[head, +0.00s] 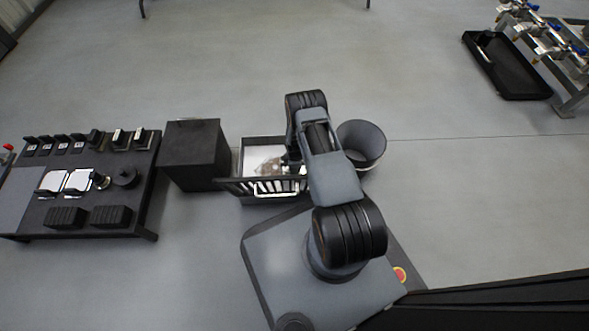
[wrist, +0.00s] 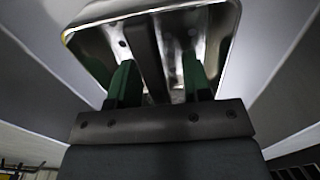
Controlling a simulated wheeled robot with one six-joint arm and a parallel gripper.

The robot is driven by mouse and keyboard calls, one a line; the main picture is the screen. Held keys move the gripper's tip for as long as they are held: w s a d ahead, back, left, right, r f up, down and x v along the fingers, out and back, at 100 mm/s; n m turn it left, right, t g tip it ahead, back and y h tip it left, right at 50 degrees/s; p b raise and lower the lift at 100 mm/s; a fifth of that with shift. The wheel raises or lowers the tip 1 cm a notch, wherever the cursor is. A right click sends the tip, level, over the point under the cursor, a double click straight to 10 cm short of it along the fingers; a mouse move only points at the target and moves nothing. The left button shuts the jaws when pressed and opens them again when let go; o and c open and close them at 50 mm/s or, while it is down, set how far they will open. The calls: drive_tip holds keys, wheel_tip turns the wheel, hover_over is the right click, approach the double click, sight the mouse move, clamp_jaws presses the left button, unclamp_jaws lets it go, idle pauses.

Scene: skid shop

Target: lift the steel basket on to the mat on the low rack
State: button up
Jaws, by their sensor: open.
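In the wrist view the shiny steel basket (wrist: 215,28) lies below my gripper (wrist: 160,78). A dark bar, seemingly its handle, runs between the two green fingers. The fingers are open, one on each side of the bar, with a gap showing; contact cannot be told. In the head view my arm reaches over an open dark-walled bin (head: 262,141) with a white inside, and my fingertips are hidden. A shiny brownish patch (head: 268,166) in it may be the basket. The low black rack (head: 100,187) stands at the left, with a plain grey mat (head: 25,203) on its left end.
A black box (head: 193,150) stands between the rack and the bin. Dark slats (head: 262,187) line the bin's near side. The rack's other end holds several blocks and fittings.

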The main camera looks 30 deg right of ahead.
drive_tip(key=shift+c, duration=0.4)
clamp_jaws()
drive_tip(key=shift+r, duration=0.1)
wheel_tip(320, 180, up, 11)
drive_tip(key=p, duration=0.5)
drive_tip(key=shift+r+p, duration=0.25)
drive_tip(key=shift+p, duration=0.05)
drive_tip(key=shift+r, duration=0.15)
idle(0.3)
drive_tip(key=shift+r, duration=0.2)
